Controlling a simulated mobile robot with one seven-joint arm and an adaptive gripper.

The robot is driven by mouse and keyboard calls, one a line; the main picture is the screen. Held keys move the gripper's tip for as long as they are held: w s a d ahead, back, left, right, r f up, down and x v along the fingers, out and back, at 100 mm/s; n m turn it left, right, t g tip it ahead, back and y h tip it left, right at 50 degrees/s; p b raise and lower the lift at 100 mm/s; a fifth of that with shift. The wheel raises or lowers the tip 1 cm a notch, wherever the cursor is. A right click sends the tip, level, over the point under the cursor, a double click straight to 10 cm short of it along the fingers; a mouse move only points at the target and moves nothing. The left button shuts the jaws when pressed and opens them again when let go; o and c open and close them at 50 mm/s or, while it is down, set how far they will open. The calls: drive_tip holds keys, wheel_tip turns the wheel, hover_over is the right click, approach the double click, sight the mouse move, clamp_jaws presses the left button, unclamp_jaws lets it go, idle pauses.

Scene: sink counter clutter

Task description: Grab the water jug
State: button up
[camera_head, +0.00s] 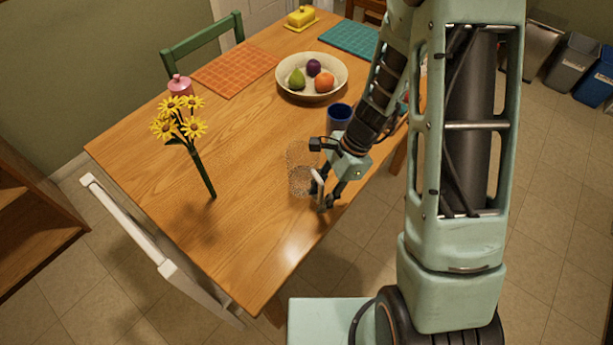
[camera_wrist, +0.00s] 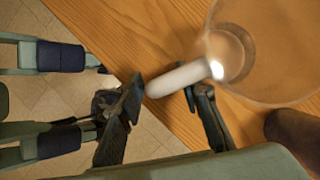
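The water jug (camera_head: 301,172) is clear glass and stands upright on the wooden table near its right edge. In the wrist view its round body (camera_wrist: 285,45) fills the upper right. Its pale handle (camera_wrist: 183,77) points toward my gripper, and the handle also shows in the head view (camera_head: 319,184). My gripper (camera_head: 321,197) is low beside the jug on the handle side. In the wrist view my gripper (camera_wrist: 165,101) has its fingers apart, with the handle across the gap at the fingertips. I cannot tell whether either finger touches it.
A blue cup (camera_head: 339,117) stands just behind my gripper. A fruit bowl (camera_head: 289,92) is farther back. Yellow flowers (camera_head: 184,125) stand to the left. A pink jar (camera_head: 180,85) is at the far left. The front of the table (camera_head: 250,240) is bare.

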drive_tip(key=shift+f, duration=0.2)
clamp_jaws()
drive_tip(key=shift+r, duration=0.25)
idle(0.5)
